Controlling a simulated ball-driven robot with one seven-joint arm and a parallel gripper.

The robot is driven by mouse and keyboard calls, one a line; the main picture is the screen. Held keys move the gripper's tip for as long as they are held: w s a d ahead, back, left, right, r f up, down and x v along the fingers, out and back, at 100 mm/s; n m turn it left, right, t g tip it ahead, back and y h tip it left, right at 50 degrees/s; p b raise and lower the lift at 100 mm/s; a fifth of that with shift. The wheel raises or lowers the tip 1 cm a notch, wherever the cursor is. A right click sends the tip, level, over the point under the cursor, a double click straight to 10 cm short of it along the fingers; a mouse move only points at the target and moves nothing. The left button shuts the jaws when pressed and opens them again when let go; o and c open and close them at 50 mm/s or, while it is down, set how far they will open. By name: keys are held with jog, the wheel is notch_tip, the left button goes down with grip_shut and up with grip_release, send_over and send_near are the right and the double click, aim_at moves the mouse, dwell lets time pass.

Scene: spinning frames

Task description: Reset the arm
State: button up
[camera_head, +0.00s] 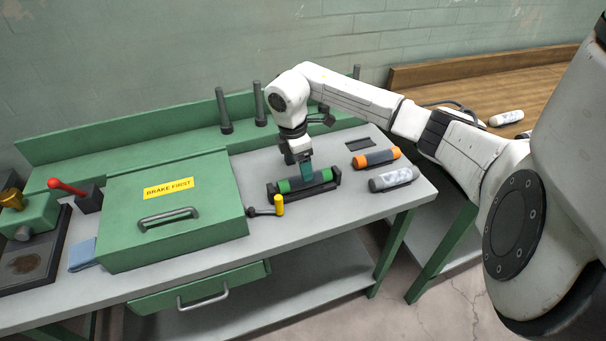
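My white arm reaches from the right over the grey-topped workbench. My gripper (303,172) points down at a green cylinder (284,186) that lies in a dark cradle (275,197). A teal piece shows between my gripper and the cylinder; I cannot tell if it is a finger or part of something else. The fingertips are too small and partly hidden, so I cannot tell whether they are open or shut on the cylinder.
An orange-grey cylinder (376,158) and a grey-white cylinder (393,179) lie right of the cradle. A green "BRAKE FIRST" box (195,234) is left. Dark upright pegs (260,103) stand behind.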

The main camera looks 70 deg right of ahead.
jog(key=shift+w+a+r+b, duration=0.15)
jog(key=shift+r, duration=1.1)
jog(key=shift+w+a+r+b, duration=0.15)
jog(key=shift+r, duration=1.1)
